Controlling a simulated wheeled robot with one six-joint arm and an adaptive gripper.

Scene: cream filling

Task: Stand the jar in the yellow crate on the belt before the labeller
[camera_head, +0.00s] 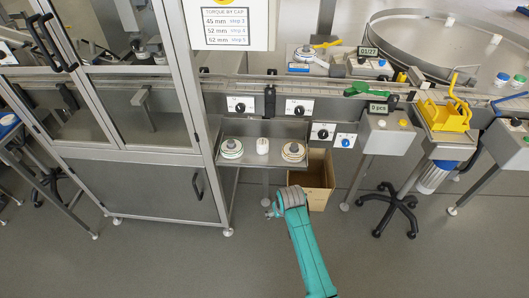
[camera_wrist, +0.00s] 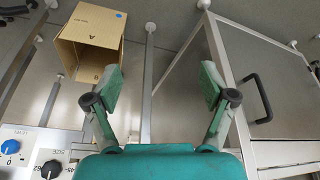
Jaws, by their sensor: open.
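The belt (camera_head: 330,87) runs left to right behind the control panels. I cannot tell for sure which unit is the labeller. My gripper (camera_head: 268,208) is low in front of the shelf, far left of the crate. In the wrist view my gripper (camera_wrist: 161,88) has its fingers wide apart with nothing between them.
An open cardboard box (camera_head: 318,184) stands on the floor beside my arm; it also shows in the wrist view (camera_wrist: 91,42). A shelf (camera_head: 251,177) carries round items and a white cup. A glazed cabinet (camera_head: 140,135) fills the left. A stool base (camera_head: 391,205) stands at the right. The front floor is clear.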

